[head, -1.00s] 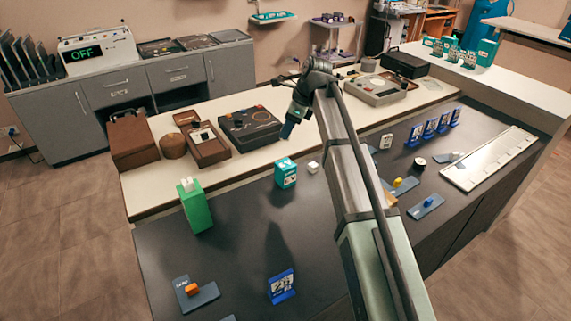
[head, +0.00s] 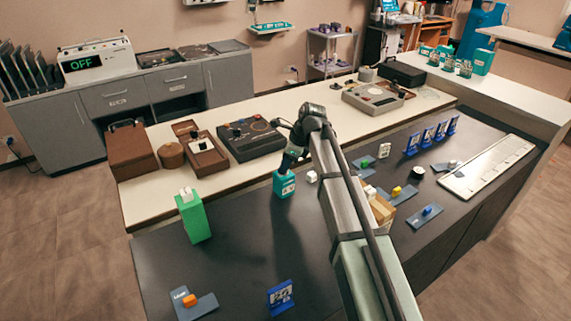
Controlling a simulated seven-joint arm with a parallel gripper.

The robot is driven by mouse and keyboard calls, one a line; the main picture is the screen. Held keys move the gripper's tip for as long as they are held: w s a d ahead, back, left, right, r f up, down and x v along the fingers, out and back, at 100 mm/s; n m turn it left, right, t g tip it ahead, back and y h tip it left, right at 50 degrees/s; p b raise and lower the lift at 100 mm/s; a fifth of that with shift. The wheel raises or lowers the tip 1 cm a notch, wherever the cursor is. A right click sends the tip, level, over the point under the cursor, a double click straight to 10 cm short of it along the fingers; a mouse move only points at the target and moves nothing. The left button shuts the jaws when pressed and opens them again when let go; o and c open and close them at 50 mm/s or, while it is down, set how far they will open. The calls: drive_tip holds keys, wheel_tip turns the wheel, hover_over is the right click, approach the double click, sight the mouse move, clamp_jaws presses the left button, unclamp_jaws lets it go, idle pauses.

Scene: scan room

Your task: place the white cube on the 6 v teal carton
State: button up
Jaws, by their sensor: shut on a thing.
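The teal carton (head: 284,187) stands upright on the dark counter, with a pale label on its front. My gripper (head: 287,168) points down at the top of this carton and is shut on it, though the fingertips are small and partly hidden. A white cube (head: 312,177) rests on the counter just right of the carton, apart from it. Another white cube (head: 186,194) sits on top of a tall green carton (head: 195,221) to the left.
My arm crosses the counter's middle and hides part of it. An open brown box (head: 381,209) stands right of it. A blue-framed stand (head: 280,297) and a grey piece with an orange block (head: 190,300) are in front. Recorders line the pale ledge behind.

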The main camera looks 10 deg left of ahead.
drive_tip(key=shift+f, duration=0.15)
drive_tip(key=o, duration=1)
drive_tip(key=v, duration=1.2)
